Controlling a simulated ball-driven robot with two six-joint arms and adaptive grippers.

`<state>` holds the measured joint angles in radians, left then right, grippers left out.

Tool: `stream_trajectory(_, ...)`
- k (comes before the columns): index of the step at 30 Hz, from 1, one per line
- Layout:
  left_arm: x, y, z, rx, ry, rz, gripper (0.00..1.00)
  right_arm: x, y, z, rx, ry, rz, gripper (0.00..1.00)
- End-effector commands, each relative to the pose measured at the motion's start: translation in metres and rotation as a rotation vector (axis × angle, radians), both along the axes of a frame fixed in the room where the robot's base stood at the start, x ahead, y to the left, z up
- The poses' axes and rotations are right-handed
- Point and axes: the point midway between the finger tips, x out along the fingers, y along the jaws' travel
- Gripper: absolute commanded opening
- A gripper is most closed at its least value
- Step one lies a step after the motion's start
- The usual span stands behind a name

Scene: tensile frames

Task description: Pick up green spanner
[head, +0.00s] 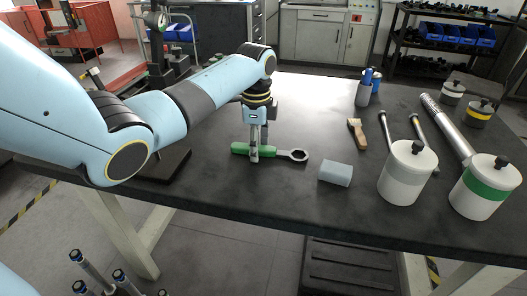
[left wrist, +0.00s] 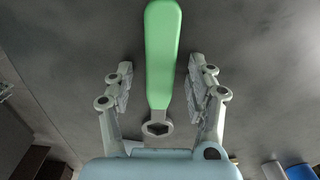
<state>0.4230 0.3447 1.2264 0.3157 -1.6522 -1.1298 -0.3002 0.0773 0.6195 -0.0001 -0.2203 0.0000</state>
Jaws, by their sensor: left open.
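The green spanner (head: 239,148) lies on the dark table, its handle to the left and its grey ring end to the right in the head view. My left gripper (head: 254,152) points down over the spanner and hides part of its middle. In the left wrist view, the spanner (left wrist: 162,55) runs between the two spread fingers of my left gripper (left wrist: 160,90), with clear gaps on both sides. The gripper is open and holds nothing. Its exact height over the table is hard to tell. My right gripper is not in view.
A brush (head: 356,133), a blue-topped bottle (head: 364,90), a white canister (head: 405,178) and a green-banded canister (head: 484,190) stand or lie farther right. Bare table surrounds the spanner.

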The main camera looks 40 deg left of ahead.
Motion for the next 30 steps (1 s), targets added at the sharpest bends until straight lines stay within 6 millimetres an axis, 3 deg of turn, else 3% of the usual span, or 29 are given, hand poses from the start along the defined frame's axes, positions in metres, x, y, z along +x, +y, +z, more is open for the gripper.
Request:
stream_trajectory(1, 0.0000, 0.0000, 0.0002, 0.000, 0.000, 0.000, 0.54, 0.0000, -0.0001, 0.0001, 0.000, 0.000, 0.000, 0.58)
stream_trajectory(14, -0.0001, -0.0001, 0.0004, -0.001, 0.001, 0.000, 0.00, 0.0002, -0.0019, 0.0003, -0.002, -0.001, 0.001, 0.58)
stream_trajectory(30, 0.0006, 0.0003, 0.0093, 0.000, -0.002, 0.001, 0.00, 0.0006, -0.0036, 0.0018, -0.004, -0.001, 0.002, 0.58)
